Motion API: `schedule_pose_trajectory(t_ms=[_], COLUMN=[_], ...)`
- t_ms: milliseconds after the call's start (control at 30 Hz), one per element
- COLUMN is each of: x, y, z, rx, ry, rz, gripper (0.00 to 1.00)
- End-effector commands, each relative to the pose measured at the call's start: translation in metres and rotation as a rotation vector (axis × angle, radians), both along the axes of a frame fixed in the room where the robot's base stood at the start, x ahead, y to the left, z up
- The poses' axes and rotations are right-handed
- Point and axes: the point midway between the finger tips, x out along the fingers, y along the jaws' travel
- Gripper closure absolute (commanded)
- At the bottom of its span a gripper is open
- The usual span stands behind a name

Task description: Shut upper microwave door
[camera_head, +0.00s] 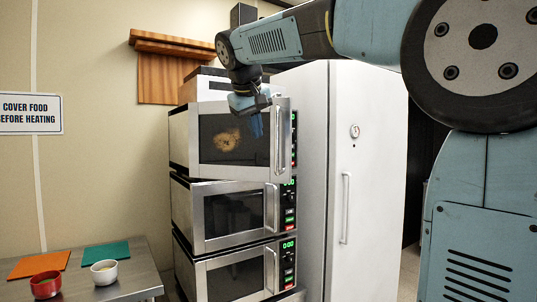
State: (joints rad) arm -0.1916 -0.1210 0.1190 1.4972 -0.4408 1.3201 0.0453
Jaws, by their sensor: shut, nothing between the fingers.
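Three microwaves stand in a stack. The upper microwave door (212,160) is steel-framed with a dark window, and a tan round item shows through the window. The door stands a little ajar, its handle (280,140) side swung out over much of the control panel (294,140). My gripper (257,126) is shut and empty, pointing down in front of the door's upper right part, left of the handle. I cannot tell whether its fingertips touch the door.
The middle microwave (233,215) and lower microwave (235,275) sit below. A tall white cabinet (340,200) stands close on the right. At lower left, a steel table (135,277) bears a red bowl (45,286), a white bowl (104,272) and orange and green mats.

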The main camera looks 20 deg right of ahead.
Motion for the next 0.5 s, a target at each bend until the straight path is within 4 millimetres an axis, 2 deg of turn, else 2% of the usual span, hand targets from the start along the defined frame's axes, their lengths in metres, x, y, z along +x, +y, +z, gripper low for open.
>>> schedule_pose_trajectory(t_ms=[100, 233, 500], x=[0.009, 0.014, 0.035], y=[0.005, 0.004, -0.009], z=[0.007, 0.004, -0.028], rx=[-0.01, -0.013, -0.013], ry=[-0.003, -0.004, -0.003], rz=[0.001, -0.001, -0.002], gripper=[1.0, 1.0, 1.0])
